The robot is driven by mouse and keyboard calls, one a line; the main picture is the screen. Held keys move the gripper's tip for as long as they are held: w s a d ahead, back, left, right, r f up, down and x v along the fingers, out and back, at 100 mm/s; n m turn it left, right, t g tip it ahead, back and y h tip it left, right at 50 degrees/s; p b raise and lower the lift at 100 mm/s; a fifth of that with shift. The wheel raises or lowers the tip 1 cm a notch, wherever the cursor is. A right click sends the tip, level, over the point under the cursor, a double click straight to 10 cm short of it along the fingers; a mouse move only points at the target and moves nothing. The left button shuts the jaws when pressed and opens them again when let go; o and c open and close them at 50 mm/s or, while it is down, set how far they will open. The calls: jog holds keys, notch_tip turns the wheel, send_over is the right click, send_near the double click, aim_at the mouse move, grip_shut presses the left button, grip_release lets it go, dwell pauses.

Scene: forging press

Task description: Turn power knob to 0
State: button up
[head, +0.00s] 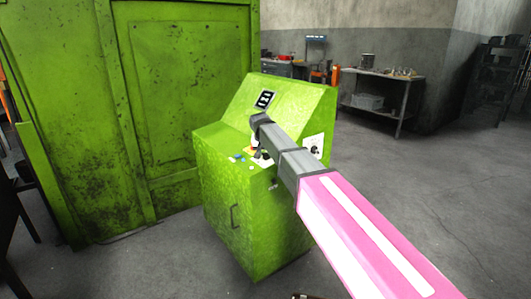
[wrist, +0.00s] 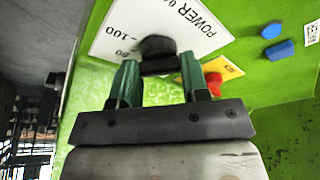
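The power knob (wrist: 158,56) is black and sits on a white plate (wrist: 112,32) printed with POWER and a scale; 80 and 100 can be read, and a 0 shows partly at the top edge. My gripper (wrist: 159,66) has its two green fingers on either side of the knob in the wrist view, with no clear gap beside it. The knob's pointer mark cannot be made out.
A second white plate (head: 313,147) is on the console's right. A large green machine (head: 190,90) stands left. Floor to the right is clear up to a workbench (head: 382,75).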

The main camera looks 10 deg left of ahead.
jog(key=shift+c, duration=1.3)
jog(key=n, duration=0.2)
jog(key=n+y, duration=0.1)
jog(key=n, duration=0.2)
jog(key=shift+w+d+n+g+y, duration=0.1)
jog(key=shift+d+n+g+y, duration=0.05)
jog(key=shift+n+g+y, duration=0.15)
jog(key=n, duration=0.3)
jog(key=n+g+y, duration=0.1)
jog(key=n, duration=0.2)
jog(key=shift+w+d+r, duration=0.1)
jog(key=shift+w, duration=0.05)
jog(key=n+g, duration=0.1)
jog(key=n, duration=0.2)
jog(key=n+g, duration=0.1)
jog(key=n, duration=0.2)
jog(key=shift+w, duration=0.15)
jog(key=n+g, duration=0.1)
jog(key=n, duration=0.5)
jog(key=shift+w+g+h, duration=0.1)
jog(key=shift+g+h, duration=0.2)
jog(key=shift+g, duration=0.1)
